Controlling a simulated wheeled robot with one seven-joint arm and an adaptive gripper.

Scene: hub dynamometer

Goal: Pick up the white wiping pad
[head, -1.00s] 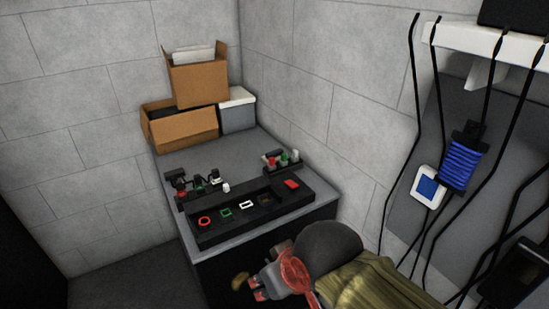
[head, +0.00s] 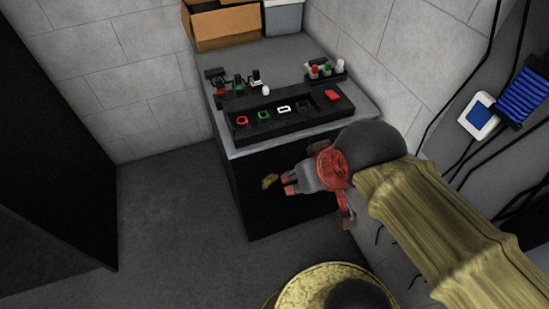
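No plain white pad shows clearly. A small white piece with a dark centre (head: 284,109) sits in the black tray (head: 310,124) on the grey-topped cabinet. A small rounded white piece (head: 266,90) stands at the tray's back edge. I cannot tell whether either is the wiping pad. My gripper (head: 289,184), grey with red tips, is in front of the cabinet's dark face, in the picture below the tray and apart from both white pieces. Nothing shows held; the finger gap is too small to judge.
The tray also holds a red ring (head: 242,120), a green square (head: 264,115) and a red block (head: 332,95). Small racks (head: 324,73) stand behind. A cardboard box (head: 228,27) is at the back. Cables and a blue-and-white square (head: 478,115) are right. Floor lies clear left.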

